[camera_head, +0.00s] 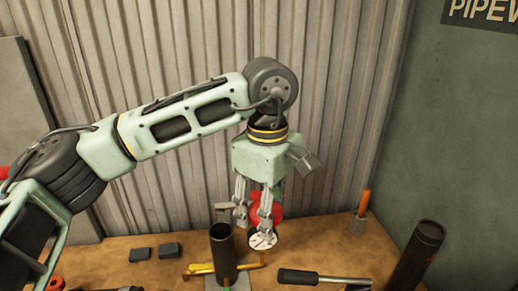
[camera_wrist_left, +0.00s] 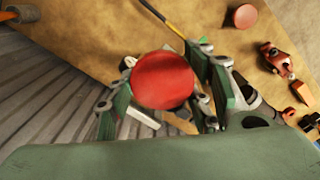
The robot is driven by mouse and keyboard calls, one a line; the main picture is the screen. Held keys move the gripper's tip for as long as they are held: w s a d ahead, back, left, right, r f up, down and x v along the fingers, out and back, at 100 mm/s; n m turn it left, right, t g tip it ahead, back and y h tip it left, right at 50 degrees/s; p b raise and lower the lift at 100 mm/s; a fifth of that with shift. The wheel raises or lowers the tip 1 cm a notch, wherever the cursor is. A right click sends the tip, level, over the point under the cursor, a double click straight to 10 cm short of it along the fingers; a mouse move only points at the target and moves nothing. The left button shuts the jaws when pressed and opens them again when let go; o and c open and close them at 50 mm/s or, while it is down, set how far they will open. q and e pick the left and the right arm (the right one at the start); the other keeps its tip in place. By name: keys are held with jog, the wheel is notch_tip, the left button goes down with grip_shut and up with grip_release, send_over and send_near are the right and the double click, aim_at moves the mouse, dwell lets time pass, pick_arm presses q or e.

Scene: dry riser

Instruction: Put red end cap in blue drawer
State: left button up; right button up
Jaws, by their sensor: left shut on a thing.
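My left gripper (camera_head: 254,216) points down above the bench. It is shut on a round red piece, which I take for the red end cap (camera_wrist_left: 163,80). In the left wrist view its flat red face sits between the two fingers (camera_wrist_left: 168,98). In the head view a red shape (camera_head: 275,204) shows beside and behind the fingers, partly hidden by them. No blue drawer is in view. My right gripper is not in view.
The wooden bench (camera_head: 180,246) holds a dark upright tube (camera_head: 223,252), a white-faced disc (camera_head: 262,241) below the fingers, a black-handled tool (camera_head: 325,277), an orange-handled tool (camera_head: 363,203) and a dark cylinder (camera_head: 416,256). Another red disc (camera_wrist_left: 242,16) shows in the wrist view.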

pick_arm(q)
notch_tip(320, 180, up, 7)
jog(key=shift+f+p, duration=0.1)
jog(key=shift+p, duration=1)
jog(key=shift+a+f, duration=0.15)
jog(key=shift+a, duration=0.1)
jog(key=s+a+f+m+b, duration=0.15)
jog(key=a+f+m, duration=0.35)
jog(key=a+f, duration=0.5)
jog(key=s+a+f+m+b, duration=0.1)
jog(key=s+a+f+m, duration=0.5)
jog(key=s+f, duration=0.4)
jog(key=shift+a+f, duration=0.85)
